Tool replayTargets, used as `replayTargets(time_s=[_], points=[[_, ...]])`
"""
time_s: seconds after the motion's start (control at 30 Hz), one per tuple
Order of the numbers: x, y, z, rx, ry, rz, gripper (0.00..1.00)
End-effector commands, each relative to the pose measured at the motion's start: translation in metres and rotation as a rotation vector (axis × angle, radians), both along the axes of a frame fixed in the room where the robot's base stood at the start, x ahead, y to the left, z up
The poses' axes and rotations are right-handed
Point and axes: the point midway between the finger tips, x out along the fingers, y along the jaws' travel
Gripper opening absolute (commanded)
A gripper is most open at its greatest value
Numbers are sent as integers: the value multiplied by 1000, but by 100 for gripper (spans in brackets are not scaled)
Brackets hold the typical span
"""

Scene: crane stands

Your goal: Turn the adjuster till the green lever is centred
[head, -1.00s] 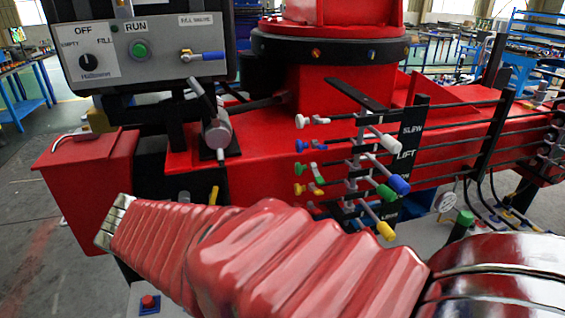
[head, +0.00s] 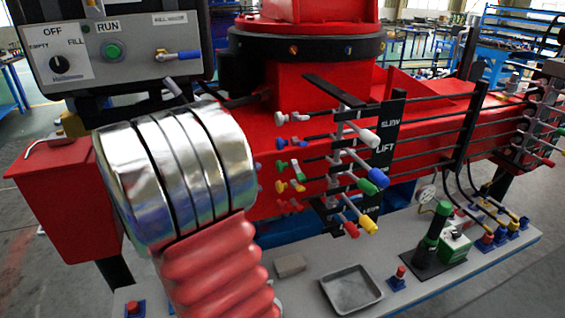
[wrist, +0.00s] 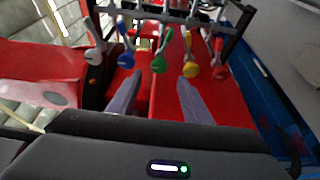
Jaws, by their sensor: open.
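The green lever (head: 367,186) is on the lever rack in the head view, beside the blue knob (head: 379,177) and above the yellow knob (head: 368,227). A small green fitting (head: 282,168) sits on its rod at the left of the rack; I cannot tell surely whether it is the adjuster. In the wrist view, a green handle (wrist: 159,68) hangs between a blue handle (wrist: 126,60) and a yellow handle (wrist: 190,68). My gripper (wrist: 159,78) is open, its fingers pointing at the green handle, one on either side below it. In the head view my arm hides the gripper.
A white handle (wrist: 94,55) and a red handle (wrist: 219,70) flank the row. In the head view, a control box (head: 110,45) stands at the upper left. A grey tray (head: 351,289) and a green pump (head: 433,230) are on the bench at the lower right.

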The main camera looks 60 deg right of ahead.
Motion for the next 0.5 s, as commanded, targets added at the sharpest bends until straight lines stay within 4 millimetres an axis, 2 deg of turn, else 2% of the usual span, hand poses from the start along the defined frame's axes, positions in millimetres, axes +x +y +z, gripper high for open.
replayTargets(time_s=[0.5], points=[[-3, -7, 1, -2, 0, -1, 45]])
